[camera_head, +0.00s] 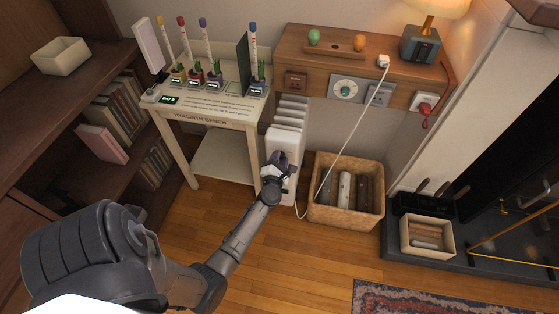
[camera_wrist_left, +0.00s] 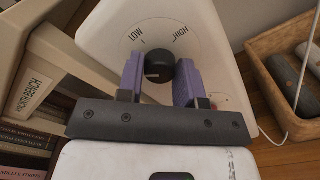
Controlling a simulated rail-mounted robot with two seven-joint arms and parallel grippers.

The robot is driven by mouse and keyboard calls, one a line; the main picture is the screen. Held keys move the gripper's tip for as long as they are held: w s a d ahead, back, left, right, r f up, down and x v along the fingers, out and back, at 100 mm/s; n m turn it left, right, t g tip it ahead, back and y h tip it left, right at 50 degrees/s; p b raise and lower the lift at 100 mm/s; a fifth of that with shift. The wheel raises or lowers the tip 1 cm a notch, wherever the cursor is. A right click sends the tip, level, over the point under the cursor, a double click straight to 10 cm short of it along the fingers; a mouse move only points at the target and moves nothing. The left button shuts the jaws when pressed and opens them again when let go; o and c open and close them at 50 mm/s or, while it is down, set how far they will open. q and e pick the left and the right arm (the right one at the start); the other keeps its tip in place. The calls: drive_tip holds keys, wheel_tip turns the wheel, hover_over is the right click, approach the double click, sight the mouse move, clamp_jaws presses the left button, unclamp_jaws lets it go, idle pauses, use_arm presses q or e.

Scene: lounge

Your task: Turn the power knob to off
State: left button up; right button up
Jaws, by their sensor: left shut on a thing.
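The white heater (camera_head: 284,141) stands on the floor between the hyacinth bench and the log basket. Its end face (camera_wrist_left: 110,22) fills the upper middle of the left wrist view, with LOW and HIGH printed above the dark round power knob (camera_wrist_left: 158,63). My left gripper (camera_wrist_left: 159,78) is shut on the knob, with one purple finger on each side. In the head view my left gripper (camera_head: 278,166) is at the front of the heater and hides the knob. The knob's pointer and exact setting cannot be made out. My right gripper is in neither view.
The hyacinth bench (camera_head: 208,116) with several potted bulbs stands close on the left. The wicker basket (camera_head: 346,215) of logs is close on the right, with a white cord (camera_head: 330,172) running down between. Wooden floor (camera_head: 300,265) is open in front.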

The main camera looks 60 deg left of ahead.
use_arm(q)
drive_tip(key=shift+n+b, duration=0.35)
drive_tip(key=shift+n, duration=1.25)
drive_tip(key=o, duration=0.9)
drive_tip(key=p+v, duration=0.2)
drive_tip(key=v, duration=1.2)
drive_tip(key=shift+a+p, duration=0.1)
drive_tip(key=shift+p, duration=0.25)
